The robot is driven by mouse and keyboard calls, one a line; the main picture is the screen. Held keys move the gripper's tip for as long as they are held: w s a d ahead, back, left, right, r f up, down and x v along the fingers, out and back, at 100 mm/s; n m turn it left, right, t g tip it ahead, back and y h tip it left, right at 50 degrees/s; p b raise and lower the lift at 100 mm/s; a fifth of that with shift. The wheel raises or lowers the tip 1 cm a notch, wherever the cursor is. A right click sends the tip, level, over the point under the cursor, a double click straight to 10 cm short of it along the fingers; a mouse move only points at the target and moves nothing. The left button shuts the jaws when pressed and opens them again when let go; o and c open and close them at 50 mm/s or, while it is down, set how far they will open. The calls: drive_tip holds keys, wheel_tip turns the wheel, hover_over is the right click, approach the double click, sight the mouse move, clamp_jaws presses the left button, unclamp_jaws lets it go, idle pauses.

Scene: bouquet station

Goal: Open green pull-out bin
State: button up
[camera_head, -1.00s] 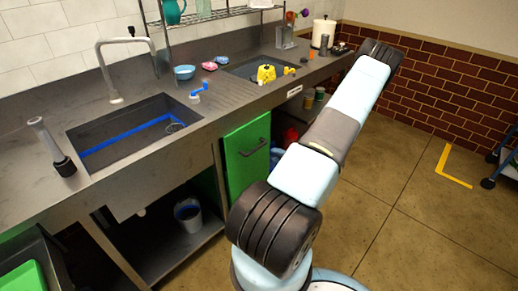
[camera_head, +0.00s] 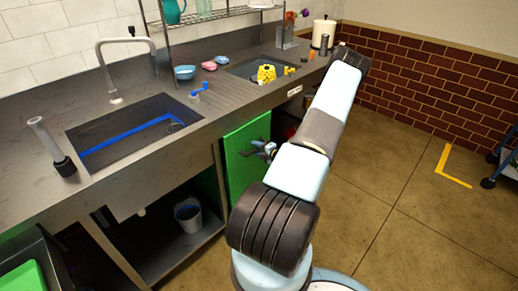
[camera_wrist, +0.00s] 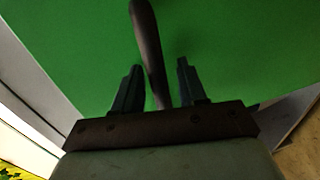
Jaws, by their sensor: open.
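The green pull-out bin front (camera_head: 243,170) is under the counter, right of the sink, in the head view. It fills most of the wrist view (camera_wrist: 230,50). Its dark bar handle (camera_wrist: 147,45) runs between the two fingers of my gripper (camera_wrist: 156,82). The fingers are open, one on each side of the handle, with a gap visible at the right finger. In the head view my gripper (camera_head: 264,150) is at the bin front, partly hidden by my arm, and it covers most of the handle.
The grey counter (camera_head: 150,165) with a sink (camera_head: 120,135) stands above the bin. A bucket (camera_head: 190,214) sits on the open shelf at left. Several small items lie on the counter.

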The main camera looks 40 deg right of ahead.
clamp_jaws()
idle(0.3)
